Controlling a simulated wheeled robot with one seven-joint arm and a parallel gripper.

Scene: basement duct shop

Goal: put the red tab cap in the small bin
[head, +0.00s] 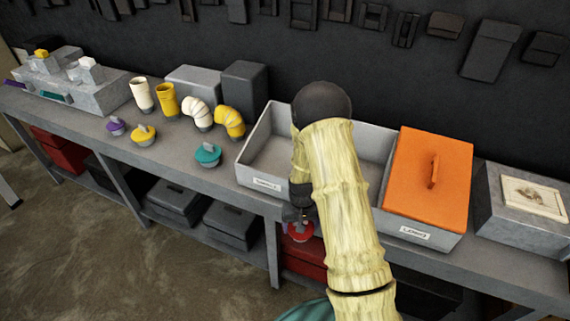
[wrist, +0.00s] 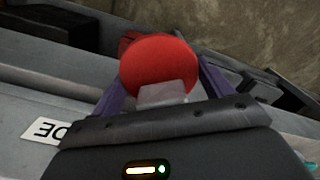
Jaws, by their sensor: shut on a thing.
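My gripper (wrist: 160,88) is shut on the red tab cap (wrist: 158,62), with a purple finger on each side of its pale tab. In the head view the red cap (head: 300,232) hangs under my gripper (head: 297,214), at the bench's front edge and just in front of the bins. An open pale grey bin (head: 262,184) with a front label stands behind it; its visible inside looks empty. To the right a bin section (head: 440,246) has an orange lid (head: 428,185) over it. My arm hides the middle between them. The labels are too small to read surely.
Teal (head: 208,154), yellow (head: 143,134) and purple (head: 116,126) tab caps sit on the bench left of the bins. White and yellow pipe pieces (head: 167,102) stand behind them. A grey box (head: 522,207) stands far right. Red boxes are on the lower shelf.

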